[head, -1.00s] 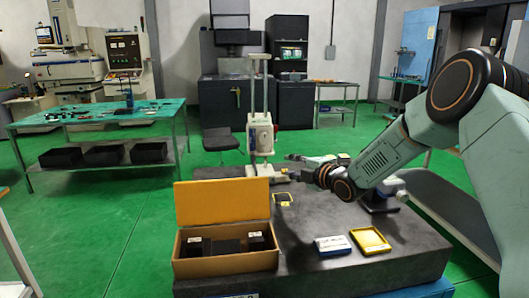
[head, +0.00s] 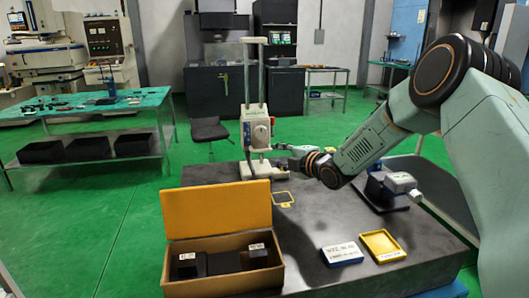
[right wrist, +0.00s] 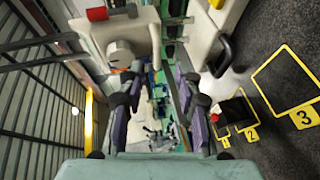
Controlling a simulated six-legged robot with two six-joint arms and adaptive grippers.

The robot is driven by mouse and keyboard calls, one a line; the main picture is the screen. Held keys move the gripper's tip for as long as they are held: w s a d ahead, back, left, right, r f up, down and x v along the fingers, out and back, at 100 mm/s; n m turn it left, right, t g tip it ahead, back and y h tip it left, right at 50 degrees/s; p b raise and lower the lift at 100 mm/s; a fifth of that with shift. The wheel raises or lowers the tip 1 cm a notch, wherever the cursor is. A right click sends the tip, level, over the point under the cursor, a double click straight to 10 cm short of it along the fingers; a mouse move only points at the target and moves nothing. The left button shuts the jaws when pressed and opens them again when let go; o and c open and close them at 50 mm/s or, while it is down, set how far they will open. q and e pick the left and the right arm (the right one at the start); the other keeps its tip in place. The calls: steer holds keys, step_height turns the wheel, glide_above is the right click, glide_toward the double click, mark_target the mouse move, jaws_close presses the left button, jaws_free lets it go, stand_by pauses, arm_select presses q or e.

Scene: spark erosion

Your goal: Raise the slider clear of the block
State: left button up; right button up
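The slider (head: 256,128) is a pale housing with a red spot, on the upright column of a height gauge at the back of the dark surface plate (head: 330,208). In the right wrist view a pale housing (right wrist: 115,42) with a red knob fills the upper left, just beyond the fingers. My right gripper (head: 283,148) is just right of the gauge at slider-foot height. In the wrist view its purple-padded fingers (right wrist: 158,108) are apart, with nothing visibly held between them. I cannot clearly make out the block beneath the slider. My left gripper is out of view.
An open wooden case (head: 222,272) with dark blocks stands at the plate's front left. A white-and-blue box (head: 342,254) and a yellow tray (head: 382,246) lie front right. A grey-and-white instrument (head: 390,188) stands behind them. Numbered yellow-framed spots (right wrist: 303,118) mark the plate.

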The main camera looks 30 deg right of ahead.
mark_target(263, 150)
steer(key=x, duration=0.4)
steer(key=a+x, duration=0.1)
steer(key=x, duration=0.1)
steer(key=shift+w+r, duration=0.1)
steer(key=shift+r, duration=0.2)
steer(key=shift+w+d+f, duration=0.15)
steer(key=shift+w+f, duration=0.05)
steer(key=shift+f, duration=0.05)
steer(key=c, duration=0.3)
steer(key=shift+s+r, duration=0.1)
jaws_close()
